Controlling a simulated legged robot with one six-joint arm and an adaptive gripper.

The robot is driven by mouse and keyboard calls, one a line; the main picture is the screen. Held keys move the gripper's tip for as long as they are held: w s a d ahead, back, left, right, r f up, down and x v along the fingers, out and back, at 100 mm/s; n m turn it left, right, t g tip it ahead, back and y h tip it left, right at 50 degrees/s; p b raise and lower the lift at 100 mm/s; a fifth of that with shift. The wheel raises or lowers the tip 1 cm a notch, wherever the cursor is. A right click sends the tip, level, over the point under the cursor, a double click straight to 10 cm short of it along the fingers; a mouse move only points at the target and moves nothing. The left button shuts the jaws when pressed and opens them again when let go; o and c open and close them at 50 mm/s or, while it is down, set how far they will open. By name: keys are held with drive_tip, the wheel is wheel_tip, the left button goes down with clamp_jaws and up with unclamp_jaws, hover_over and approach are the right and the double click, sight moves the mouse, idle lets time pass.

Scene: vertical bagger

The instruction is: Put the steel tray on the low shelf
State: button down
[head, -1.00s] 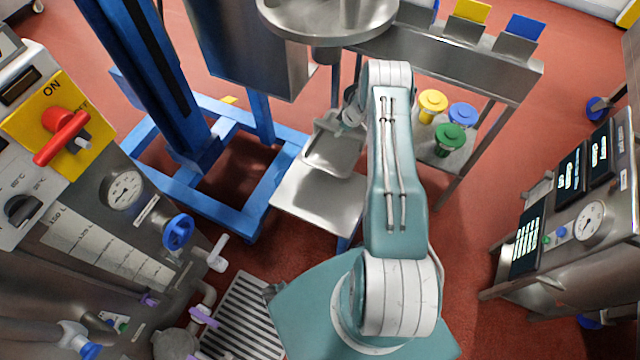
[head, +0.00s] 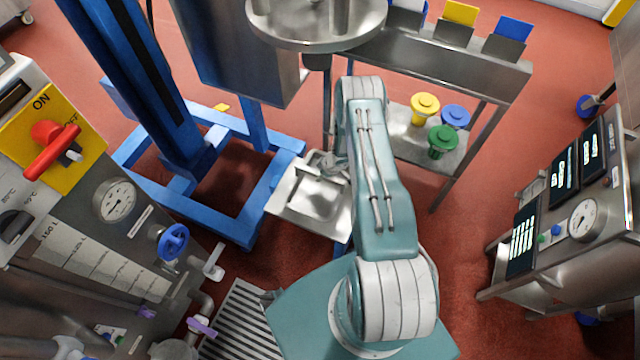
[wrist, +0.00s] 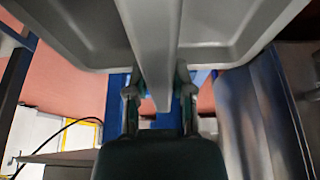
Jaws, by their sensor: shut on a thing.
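The steel tray (head: 318,195) is a shallow, rimmed pan. In the head view it overlaps the flat steel plate (head: 288,203) low beside the blue frame. I cannot tell if it touches that plate.
Yellow, blue and green pots (head: 443,139) stand right of my arm. A round steel platform (head: 315,30) hangs above and behind the tray. The blue frame (head: 255,200) is close on the left. Open red floor lies right of my arm.

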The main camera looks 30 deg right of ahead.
sight(315, 189)
drive_tip(key=shift+s+a+f, duration=0.35)
drive_tip(key=shift+a+f, duration=0.2)
drive_tip(key=shift+f, duration=1.7)
drive_tip(key=shift+f, duration=0.15)
drive_tip(key=shift+c, duration=2.4)
unclamp_jaws()
